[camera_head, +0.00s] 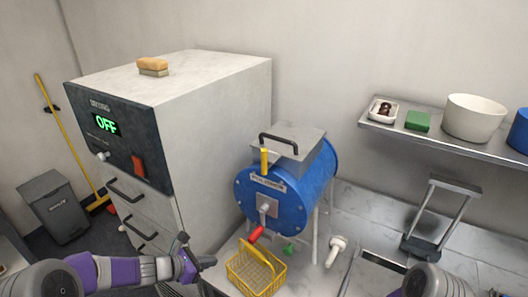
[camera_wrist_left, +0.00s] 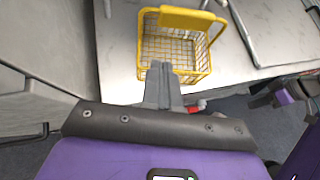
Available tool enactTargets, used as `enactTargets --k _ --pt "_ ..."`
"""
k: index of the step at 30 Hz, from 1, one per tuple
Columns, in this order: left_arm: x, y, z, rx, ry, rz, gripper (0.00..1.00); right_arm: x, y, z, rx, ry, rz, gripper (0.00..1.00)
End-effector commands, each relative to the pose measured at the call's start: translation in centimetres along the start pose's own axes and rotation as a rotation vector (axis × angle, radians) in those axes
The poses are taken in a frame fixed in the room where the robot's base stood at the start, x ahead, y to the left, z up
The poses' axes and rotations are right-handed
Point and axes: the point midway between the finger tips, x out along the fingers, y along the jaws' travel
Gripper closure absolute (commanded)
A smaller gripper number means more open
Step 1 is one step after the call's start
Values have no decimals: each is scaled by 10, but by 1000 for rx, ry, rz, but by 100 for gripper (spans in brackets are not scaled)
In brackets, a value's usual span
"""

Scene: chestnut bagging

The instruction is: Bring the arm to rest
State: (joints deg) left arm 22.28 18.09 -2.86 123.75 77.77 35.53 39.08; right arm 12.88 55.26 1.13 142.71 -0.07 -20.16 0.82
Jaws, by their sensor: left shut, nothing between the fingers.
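My left arm comes in from the lower left in the head view. Its gripper (camera_head: 205,262) is in front of the drawer cabinet, just left of the yellow wire basket (camera_head: 257,270). In the left wrist view the fingers (camera_wrist_left: 162,72) are together and empty. The basket (camera_wrist_left: 175,52) stands upright on the pale counter beyond the fingertips and shows no contents. Of my right arm, only a rounded link shows at the lower right of the head view; its gripper cannot be made out.
The blue drum machine (camera_head: 285,200) stands behind the basket. The tall cabinet (camera_head: 215,120) with an OFF display and drawers is behind my left gripper. A wall shelf (camera_head: 450,143) holds a chestnut tray, a green block and a white bowl. A grey bin (camera_head: 55,208) stands at left.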

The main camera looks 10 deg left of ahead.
Motion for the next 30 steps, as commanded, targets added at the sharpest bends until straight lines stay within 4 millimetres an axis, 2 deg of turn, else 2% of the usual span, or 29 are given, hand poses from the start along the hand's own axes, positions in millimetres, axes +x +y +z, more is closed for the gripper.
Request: enactTargets --k 2,4,5,8,9,12,15,18,21,24,30 --pt "6 -6 -9 21 25 -18 100 1 0 0 0 0 0 100" --pt "16 -18 -27 74 80 -55 100 3 1 0 0 0 0 100" --pt "22 -26 -39 109 114 -80 100 5 2 0 0 0 0 100" --pt "44 -60 -92 295 253 -199 100 11 4 0 0 0 0 100" --pt "52 -76 -117 398 313 -261 100 14 5 -1 0 0 0 100" --pt "66 -114 -175 694 422 -426 100 20 8 -1 0 0 0 100" --pt "77 -145 -219 1002 460 -578 100 26 10 -1 0 0 0 100" --pt "87 -172 -250 1306 431 -703 100 32 12 -1 0 0 0 100" --pt "98 -196 -268 1567 356 -785 100 36 14 -2 0 0 0 100" --pt "106 -215 -277 1760 268 -826 100 40 15 -2 0 0 0 100" --pt "113 -234 -280 1932 167 -841 100 42 16 -2 0 0 0 100"
